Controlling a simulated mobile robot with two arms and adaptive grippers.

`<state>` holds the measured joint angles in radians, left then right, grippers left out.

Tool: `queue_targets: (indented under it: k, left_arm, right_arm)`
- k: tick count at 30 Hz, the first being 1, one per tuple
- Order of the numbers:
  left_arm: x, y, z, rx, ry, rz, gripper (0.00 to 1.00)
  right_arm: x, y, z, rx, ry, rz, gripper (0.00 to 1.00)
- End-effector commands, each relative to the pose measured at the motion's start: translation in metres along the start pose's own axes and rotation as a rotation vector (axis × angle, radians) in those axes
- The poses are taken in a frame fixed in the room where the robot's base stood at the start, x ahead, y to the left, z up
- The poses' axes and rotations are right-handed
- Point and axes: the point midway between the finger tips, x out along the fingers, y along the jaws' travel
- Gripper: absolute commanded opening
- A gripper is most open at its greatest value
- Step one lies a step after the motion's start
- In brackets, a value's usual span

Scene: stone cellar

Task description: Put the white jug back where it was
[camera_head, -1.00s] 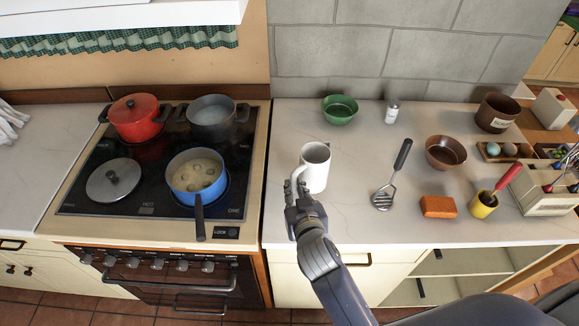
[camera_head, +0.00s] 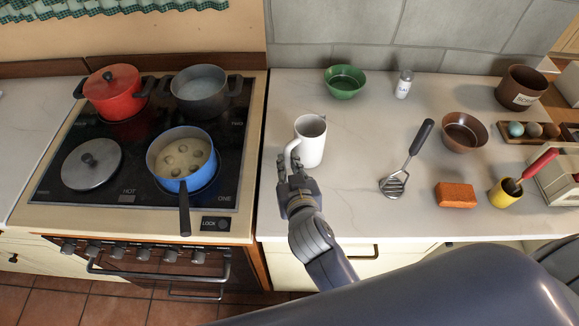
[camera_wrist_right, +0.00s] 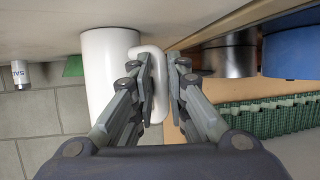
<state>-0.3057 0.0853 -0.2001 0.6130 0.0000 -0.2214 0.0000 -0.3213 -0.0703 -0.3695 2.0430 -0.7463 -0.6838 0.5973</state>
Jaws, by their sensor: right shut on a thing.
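The white jug (camera_head: 310,141) is upright at the left part of the pale counter (camera_head: 350,200), right of the stove. My right gripper (camera_head: 290,170) is at its handle on the near left side. In the right wrist view the jug (camera_wrist_right: 108,70) shows at left, and the fingers of my right gripper (camera_wrist_right: 164,72) are shut on its handle (camera_wrist_right: 160,85). Its base is at or very near the counter top; I cannot tell if it touches. My left gripper is not in view.
The stove (camera_head: 100,195) holds a blue pan (camera_head: 165,158), a red pot (camera_head: 113,92) and a grey pot (camera_head: 205,92). A green bowl (camera_head: 345,82) and salt shaker (camera_head: 403,84) stand behind the jug. A masher (camera_head: 408,160) lies to its right. Counter around the jug is clear.

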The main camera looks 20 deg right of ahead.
Motion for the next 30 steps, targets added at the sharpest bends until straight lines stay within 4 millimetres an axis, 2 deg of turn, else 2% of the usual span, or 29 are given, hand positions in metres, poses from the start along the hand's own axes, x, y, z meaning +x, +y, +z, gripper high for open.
queue_targets:
  k: [3, 6, 11, 12, 14, 15, 26, 30]
  left_arm:
    - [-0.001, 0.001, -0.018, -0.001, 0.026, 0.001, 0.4]
    - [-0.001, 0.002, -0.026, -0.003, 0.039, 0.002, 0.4]
    - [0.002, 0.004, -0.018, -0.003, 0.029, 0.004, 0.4]
    - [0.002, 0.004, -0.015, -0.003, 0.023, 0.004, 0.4]
    - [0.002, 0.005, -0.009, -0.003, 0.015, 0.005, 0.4]
    - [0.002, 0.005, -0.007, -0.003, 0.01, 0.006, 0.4]
    - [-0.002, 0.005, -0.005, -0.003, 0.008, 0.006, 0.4]
    - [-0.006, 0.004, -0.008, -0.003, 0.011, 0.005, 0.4]
  right_arm:
    - [-0.001, 0.0, -0.002, 0.0, 0.002, 0.001, 0.0]
    - [-0.001, 0.0, -0.002, 0.001, 0.002, 0.001, 0.0]
    - [0.001, 0.0, 0.002, 0.001, 0.002, 0.001, 0.0]
    - [0.001, 0.0, 0.005, 0.002, -0.004, 0.001, 0.19]
    - [0.001, 0.0, 0.004, 0.001, -0.004, 0.001, 0.32]
    - [0.001, 0.0, 0.004, 0.001, -0.004, 0.001, 0.34]
    - [0.0, 0.0, 0.0, 0.001, -0.003, 0.001, 0.34]
    - [-0.014, 0.0, 0.0, 0.003, -0.006, 0.001, 0.34]
